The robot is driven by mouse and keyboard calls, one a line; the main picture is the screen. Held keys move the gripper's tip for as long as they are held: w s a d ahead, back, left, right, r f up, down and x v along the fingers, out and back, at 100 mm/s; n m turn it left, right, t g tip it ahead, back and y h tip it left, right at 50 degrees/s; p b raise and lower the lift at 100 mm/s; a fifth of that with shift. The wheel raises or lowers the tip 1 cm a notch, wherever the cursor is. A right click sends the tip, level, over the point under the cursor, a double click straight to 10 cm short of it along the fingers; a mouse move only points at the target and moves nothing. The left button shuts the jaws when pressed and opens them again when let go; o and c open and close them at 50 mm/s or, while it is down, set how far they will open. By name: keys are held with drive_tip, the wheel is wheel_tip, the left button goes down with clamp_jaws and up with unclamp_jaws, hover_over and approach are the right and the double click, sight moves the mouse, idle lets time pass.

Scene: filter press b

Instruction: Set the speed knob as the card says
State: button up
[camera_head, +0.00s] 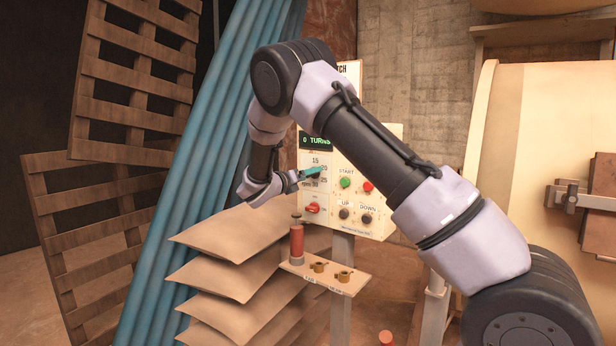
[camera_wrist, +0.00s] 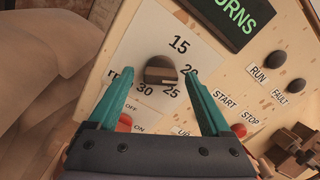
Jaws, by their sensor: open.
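The speed knob (camera_wrist: 160,70) is a dark brown grip on a white dial plate (camera_wrist: 150,35) marked 15, 20, 25, 30 and rpm. Its pale mark sits at the lower right, towards 25. My gripper (camera_wrist: 158,78) is open, with one teal finger on each side of the knob and visible gaps between. In the head view my gripper (camera_head: 312,173) is at the dial on the cream control panel (camera_head: 385,160) and covers the knob. A white card (camera_head: 350,72) above the panel is mostly hidden behind my arm; only the letters "TCH" show.
The display (camera_head: 316,142) reads "0 TURNS". Green start (camera_head: 345,182) and red stop (camera_head: 368,187) buttons sit right of the dial, a red off/on switch (camera_head: 313,208) below. A small shelf (camera_head: 325,277) holds a red cylinder (camera_head: 297,241). Stacked sacks (camera_head: 228,240) stand left.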

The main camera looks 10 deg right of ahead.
drive_tip(key=shift+w+d, duration=0.15)
drive_tip(key=shift+d, duration=0.05)
drive_tip(key=shift+c, duration=0.3)
clamp_jaws()
